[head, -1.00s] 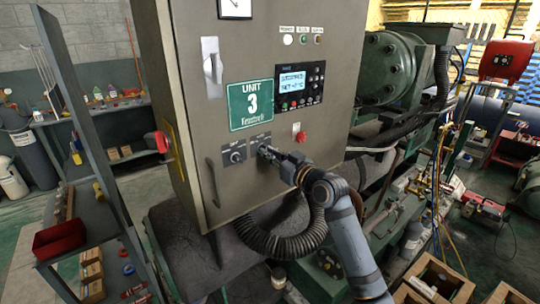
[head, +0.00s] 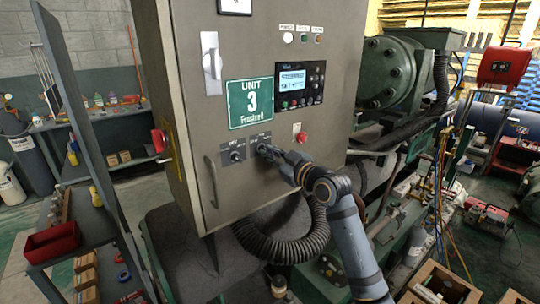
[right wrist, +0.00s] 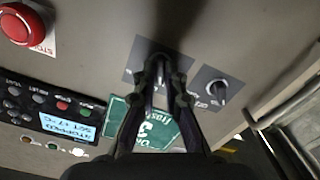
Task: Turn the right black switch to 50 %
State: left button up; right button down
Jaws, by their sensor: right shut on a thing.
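The right black switch sits on a dark square plate (right wrist: 133,60) on the cabinet front. In the right wrist view my right gripper (right wrist: 162,72) is shut on this switch, its two fingers on either side of the knob, which they mostly hide. In the head view my right gripper (head: 272,153) reaches the same switch from the lower right. The left black switch (head: 236,155) stands beside it, free; it also shows in the right wrist view (right wrist: 217,92). The scale marks around the right switch are too covered to read. My left gripper is not in view.
The grey cabinet (head: 190,100) carries a green Unit 3 sign (head: 249,104), a display panel (head: 294,83), a red stop button (right wrist: 22,24) and a door handle (head: 212,182). A thick black hose (head: 285,245) runs below my right arm.

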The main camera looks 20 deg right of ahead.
jog(key=n+b, duration=0.2)
jog(key=n, duration=0.1)
jog(key=shift+f, duration=0.1)
jog(key=c, duration=1.5)
grip_release()
jog(key=shift+d, duration=0.1)
jog(key=b+v, duration=0.2)
jog(key=v, duration=0.7)
jog(key=shift+b, duration=0.4)
